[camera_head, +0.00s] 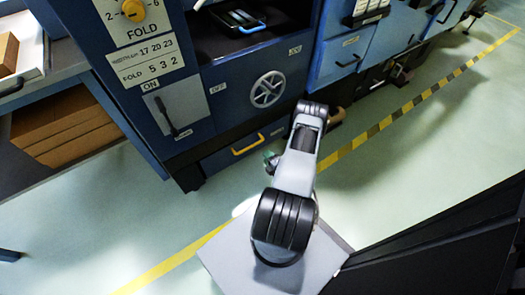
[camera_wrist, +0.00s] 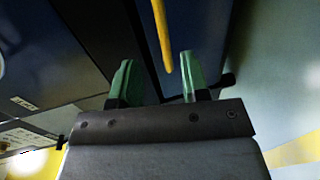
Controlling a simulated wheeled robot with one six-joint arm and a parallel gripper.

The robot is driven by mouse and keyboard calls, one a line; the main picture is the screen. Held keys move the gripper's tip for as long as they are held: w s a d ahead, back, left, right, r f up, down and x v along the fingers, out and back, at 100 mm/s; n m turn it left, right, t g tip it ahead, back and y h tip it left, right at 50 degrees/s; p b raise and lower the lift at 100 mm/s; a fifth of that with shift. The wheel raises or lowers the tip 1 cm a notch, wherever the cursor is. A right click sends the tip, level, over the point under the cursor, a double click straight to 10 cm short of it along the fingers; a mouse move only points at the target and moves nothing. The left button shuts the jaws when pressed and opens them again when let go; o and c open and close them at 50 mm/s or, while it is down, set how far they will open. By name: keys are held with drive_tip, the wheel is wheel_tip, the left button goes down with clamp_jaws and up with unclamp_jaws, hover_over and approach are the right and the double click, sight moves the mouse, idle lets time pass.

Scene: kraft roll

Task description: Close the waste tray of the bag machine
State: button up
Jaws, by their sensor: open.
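The bag machine's waste tray appears to be the low blue drawer front (camera_head: 225,160) with a yellow bar handle (camera_head: 247,145), near the floor in the head view. How far it stands out is hard to tell. My gripper (camera_head: 270,160) is just right of and below the handle, partly hidden by my arm. In the wrist view my gripper (camera_wrist: 157,62) shows two green fingers spread apart. The yellow handle (camera_wrist: 161,30) runs lengthwise ahead, its near end between the fingertips or just beyond them. I see no grip on it.
Above the tray are a handwheel (camera_head: 267,89), a dark open bay (camera_head: 228,35) and a lever panel (camera_head: 180,107). A shelf with brown stock (camera_head: 65,125) stands at left. A yellow floor line (camera_head: 170,264) crosses the open green floor (camera_head: 385,165).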

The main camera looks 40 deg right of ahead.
drive_tip(key=shift+v, duration=0.85)
drive_tip(key=w+a+r+n+g+y+p, duration=0.1)
drive_tip(key=w+a+r+n+y+p, duration=0.25)
drive_tip(key=r+n, duration=0.45)
drive_tip(key=w+a+r+n+g+y+p, duration=0.25)
drive_tip(key=a+r+n+y+p, duration=0.2)
drive_tip(key=r, duration=0.75)
drive_tip(key=w+a+r+n+g+y+p, duration=0.1)
drive_tip(key=w+a+r+n+y+p, duration=0.3)
drive_tip(key=r+n, duration=0.45)
drive_tip(key=s+a+r+n+g+p, duration=0.35)
drive_tip(key=a+r+n+g, duration=0.2)
drive_tip(key=r+n, duration=0.4)
drive_tip(key=s+a+r+n+g+p, duration=0.2)
drive_tip(key=a+r+n+g+p, duration=0.3)
drive_tip(key=r, duration=0.8)
drive_tip(key=s+r+n+t+h+p, duration=0.1)
drive_tip(key=s+r+n+h+p, duration=0.2)
drive_tip(key=r+n, duration=0.3)
drive_tip(key=s+a+r+n+t+h+p, duration=0.1)
drive_tip(key=s+r+n+h+p, duration=0.2)
drive_tip(key=r+n+p, duration=0.2)
drive_tip(key=s+a+r+n+t+h+p, duration=0.1)
drive_tip(key=s+r+n+h+p, duration=0.2)
drive_tip(key=r+n, duration=0.6)
wheel_tip(320, 180, up, 3)
drive_tip(key=shift+a+f+h+p, duration=0.1)
drive_tip(key=shift+a+h+p, duration=0.1)
drive_tip(key=shift+h+p, duration=0.15)
